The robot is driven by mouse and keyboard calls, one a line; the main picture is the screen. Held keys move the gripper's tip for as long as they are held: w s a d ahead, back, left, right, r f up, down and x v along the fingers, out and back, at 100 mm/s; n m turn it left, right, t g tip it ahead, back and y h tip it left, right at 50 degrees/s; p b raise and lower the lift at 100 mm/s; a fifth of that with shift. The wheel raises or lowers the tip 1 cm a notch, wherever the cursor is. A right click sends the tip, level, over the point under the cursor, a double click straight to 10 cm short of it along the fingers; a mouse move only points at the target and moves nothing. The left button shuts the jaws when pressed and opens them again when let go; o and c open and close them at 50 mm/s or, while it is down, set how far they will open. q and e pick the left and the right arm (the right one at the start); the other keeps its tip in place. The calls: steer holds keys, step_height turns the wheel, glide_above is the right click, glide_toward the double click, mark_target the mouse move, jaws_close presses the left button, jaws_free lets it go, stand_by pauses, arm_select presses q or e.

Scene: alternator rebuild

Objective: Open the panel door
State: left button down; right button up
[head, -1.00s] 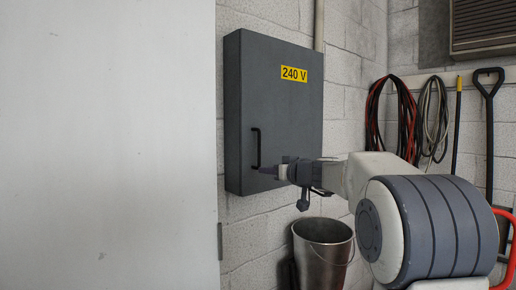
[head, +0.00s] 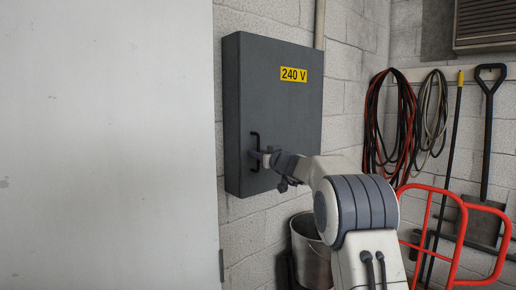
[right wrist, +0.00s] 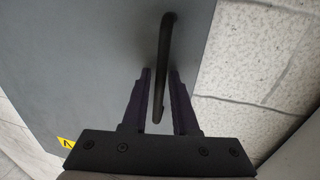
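The grey panel door (head: 285,120) bears a yellow 240 V label and is shut on its wall box. Its black bar handle (head: 255,140) stands upright near the door's left edge. My right gripper (head: 262,157) is at the lower part of the handle. In the right wrist view, the handle (right wrist: 162,65) runs between the two fingers of my right gripper (right wrist: 160,90), with a gap showing on each side, so it is open around the handle. The label's edge (right wrist: 66,142) shows at the lower left there. My left gripper is not in view.
A metal bucket (head: 311,250) stands below the panel, partly behind my right arm. A red tubular frame (head: 455,235) stands at the right. Cables (head: 405,125) and a shovel (head: 488,130) hang on the wall. A pale flat surface (head: 105,145) fills the left side.

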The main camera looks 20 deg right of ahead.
jaws_close()
stand_by(1.5)
